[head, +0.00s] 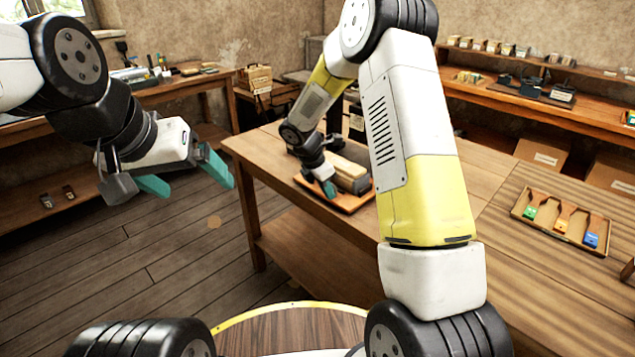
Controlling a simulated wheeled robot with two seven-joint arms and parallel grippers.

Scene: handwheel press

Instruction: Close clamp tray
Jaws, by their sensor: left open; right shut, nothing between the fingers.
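The clamp tray appears to be the flat orange-brown tray (349,206) on the wooden workbench, left of my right upper arm. A pale wooden block and a grey piece (352,183) lie on it. My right gripper (329,189) points down at the tray's front left part, shut and empty; whether it touches the tray cannot be told. My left gripper (196,187) is open and empty, in the air over the floor, left of the bench. The handwheel press is not clearly seen; my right arm covers the area behind the tray.
The workbench (470,170) runs to the right. An open wooden box (518,206) with green, orange and blue tagged items stands on it. Shelves (590,118) with small goods line the right wall. Another bench with tools (180,85) stands back left. Floor between is clear.

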